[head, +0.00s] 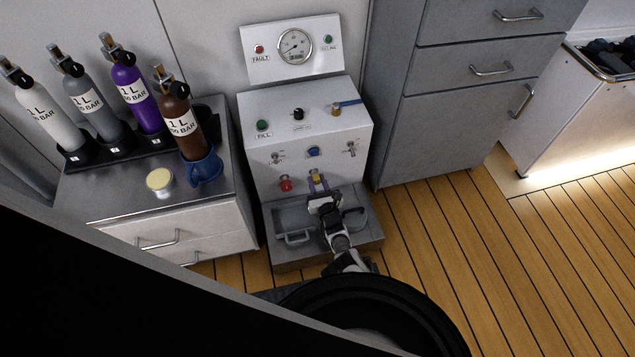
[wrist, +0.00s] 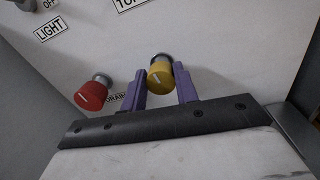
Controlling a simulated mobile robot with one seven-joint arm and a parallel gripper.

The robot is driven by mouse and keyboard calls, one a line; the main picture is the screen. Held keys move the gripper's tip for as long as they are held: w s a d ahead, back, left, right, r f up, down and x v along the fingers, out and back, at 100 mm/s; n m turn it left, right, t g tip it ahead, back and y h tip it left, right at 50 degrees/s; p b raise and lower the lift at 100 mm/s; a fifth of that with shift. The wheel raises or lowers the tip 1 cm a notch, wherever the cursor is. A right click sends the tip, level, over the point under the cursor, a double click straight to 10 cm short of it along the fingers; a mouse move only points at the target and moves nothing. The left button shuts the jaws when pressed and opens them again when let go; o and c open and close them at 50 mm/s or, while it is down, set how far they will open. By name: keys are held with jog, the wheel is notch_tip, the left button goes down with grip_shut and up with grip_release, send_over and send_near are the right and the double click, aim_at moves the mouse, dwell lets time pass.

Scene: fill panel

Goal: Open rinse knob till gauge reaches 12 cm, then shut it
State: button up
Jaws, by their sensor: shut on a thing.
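A yellow knob (head: 316,175) sits low on the front of the white panel (head: 350,125); its own label is hidden. In the wrist view the yellow knob (wrist: 160,72) has a white mark on its face. The purple fingers of my gripper (wrist: 161,80) are shut on the knob, one on each side. My gripper (head: 317,183) also shows in the head view, reaching up from the basin side. A round dial gauge (head: 295,46) is on the upright board above the panel. Its needle and digits are too small to read.
A red knob (head: 285,184), labelled drain in the wrist view (wrist: 91,95), is just left of the yellow one. A grey basin (head: 275,222) with a handle is below.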

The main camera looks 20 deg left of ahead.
jog(key=shift+n+p, duration=0.4)
jog(key=shift+n, duration=3)
jog(key=shift+f, duration=0.1)
jog(key=o, duration=1)
jog(key=shift+s, duration=0.1)
jog(key=shift+r+p+v, duration=0.15)
jog(key=shift+p+v, duration=1.65)
jog(key=shift+v, duration=1.65)
jog(key=shift+r+p+v, duration=0.15)
jog(key=shift+p+v, duration=1.65)
jog(key=shift+v, duration=1.6)
